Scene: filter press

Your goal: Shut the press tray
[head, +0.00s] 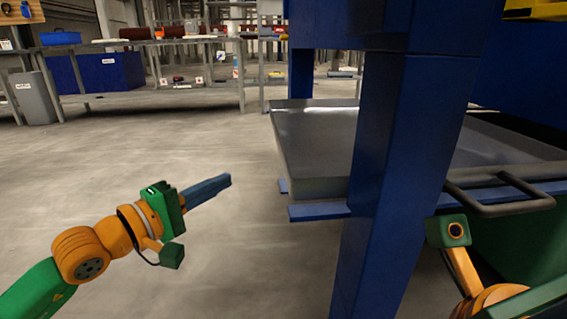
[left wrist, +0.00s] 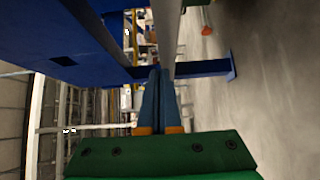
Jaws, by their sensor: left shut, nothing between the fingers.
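The press tray (head: 305,135) is a shallow grey metal tray at the right of the head view, lying on blue rails (head: 318,210). A thick blue post (head: 390,170) hides its middle. A dark bar handle (head: 505,206) sticks out from the tray's near side, right of the post. My left gripper (head: 229,180) is shut and empty, left of the tray and apart from it. Its blue fingers also show closed together in the left wrist view (left wrist: 160,75). Part of my right arm shows low at the right, below the handle; its fingers are not visible.
The blue press frame (head: 440,30) stands above and right of the tray. In the left wrist view, blue beams (left wrist: 205,68) lie beyond the fingers. Open concrete floor lies left of the tray. Workbenches (head: 150,95) and a grey bin (head: 33,98) stand far back.

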